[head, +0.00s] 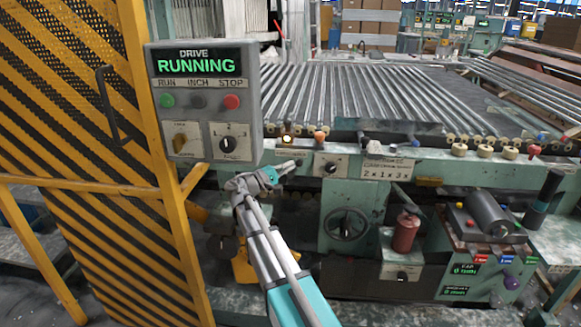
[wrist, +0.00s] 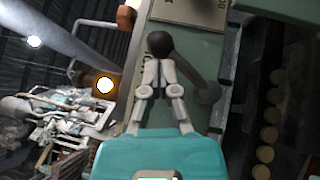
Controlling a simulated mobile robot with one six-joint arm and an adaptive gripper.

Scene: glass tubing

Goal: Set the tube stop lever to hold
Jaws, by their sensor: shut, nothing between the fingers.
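In the wrist view, a dark lever with a round black knob (wrist: 160,43) slants from its pivot (wrist: 208,92) on a green panel. It looks like the tube stop lever. My gripper (wrist: 156,64) is shut and empty, with its fingertips close below the knob; I cannot tell whether they touch it. In the head view my gripper (head: 293,165) is at the front face of the green machine, below the rollers. The lever is not clearly made out there. Any hold marking is unreadable, since the fingers and lever cover part of the panel lettering.
A grey control box (head: 203,103) reads "DRIVE RUNNING", left of my arm. A yellow striped guard (head: 75,150) stands further left. A lit amber lamp (wrist: 104,85) is left of the fingers in the wrist view. A handwheel (head: 346,225) and a red cylinder (head: 406,232) are lower right.

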